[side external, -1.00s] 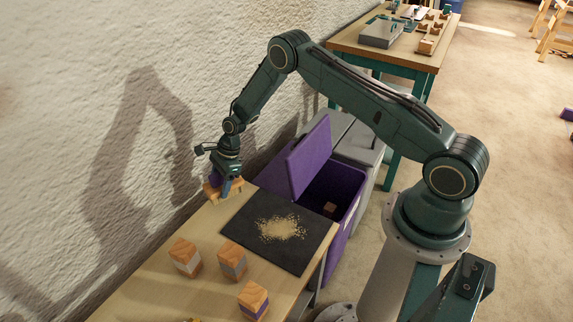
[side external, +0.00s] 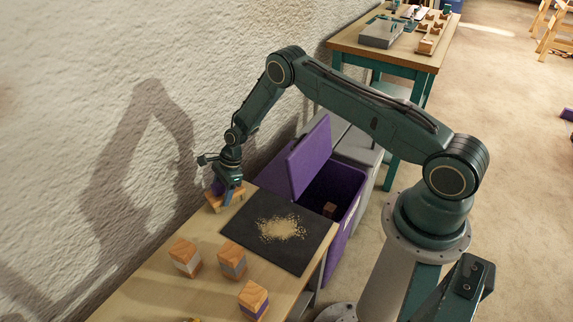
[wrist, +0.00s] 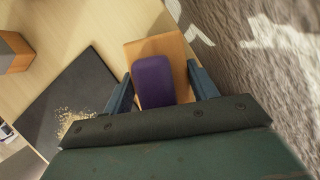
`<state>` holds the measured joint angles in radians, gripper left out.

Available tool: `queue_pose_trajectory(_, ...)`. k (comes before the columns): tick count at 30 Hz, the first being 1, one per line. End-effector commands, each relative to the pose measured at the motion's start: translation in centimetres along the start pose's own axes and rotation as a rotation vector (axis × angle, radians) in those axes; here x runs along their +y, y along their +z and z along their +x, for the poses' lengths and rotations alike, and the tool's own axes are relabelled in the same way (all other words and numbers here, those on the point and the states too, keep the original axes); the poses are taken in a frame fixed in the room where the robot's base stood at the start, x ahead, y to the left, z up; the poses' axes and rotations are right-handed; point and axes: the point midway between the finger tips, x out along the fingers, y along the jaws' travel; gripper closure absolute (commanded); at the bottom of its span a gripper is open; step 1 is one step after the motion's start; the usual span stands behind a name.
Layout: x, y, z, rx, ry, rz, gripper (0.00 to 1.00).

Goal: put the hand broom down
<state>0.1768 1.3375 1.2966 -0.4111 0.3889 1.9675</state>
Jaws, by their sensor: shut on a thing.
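The hand broom shows as a purple block (wrist: 154,82) over a light wooden piece (wrist: 158,48) in the wrist view. In the side view its wooden part (side external: 213,202) is low at the far left corner of the table (side external: 150,293), near the wall. I cannot tell whether it touches the tabletop. My gripper (side external: 230,199) points down and is shut on the broom, one finger on each side of the purple block. The fingers partly hide the broom in the side view. The underside of the broom is hidden.
A dark mat (side external: 300,263) with pale crumbs (side external: 282,228) lies right of the broom. Several wooden blocks (side external: 185,258) stand nearer the front. A purple bin (side external: 352,188) with a raised lid is beyond the mat. The rough wall (side external: 60,120) is close on the left.

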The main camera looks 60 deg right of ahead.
Motion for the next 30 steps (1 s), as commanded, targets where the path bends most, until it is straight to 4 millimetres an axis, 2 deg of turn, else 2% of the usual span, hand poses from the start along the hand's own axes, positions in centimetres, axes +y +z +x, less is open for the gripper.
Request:
queue_pose_trajectory(3, 0.0, -0.1, 0.2, 0.000, 0.000, 0.000, 0.71)
queue_pose_trajectory(4, 0.0, -0.1, 0.2, 0.000, 0.000, 0.000, 0.36)
queue_pose_trajectory(6, 0.0, -0.1, 0.2, 0.000, 0.000, 0.000, 0.22)
queue_pose_trajectory(7, 0.0, -0.1, 0.2, 0.000, 0.000, 0.000, 0.20)
queue_pose_trajectory(20, 0.0, 0.1, -0.1, 0.000, 0.000, 0.000, 0.20)
queue_pose_trajectory(25, -0.1, 0.0, -1.2, 0.000, -0.001, 0.001, 0.20)
queue_pose_trajectory(30, -0.1, 0.0, -3.2, -0.001, -0.003, 0.002, 0.20)
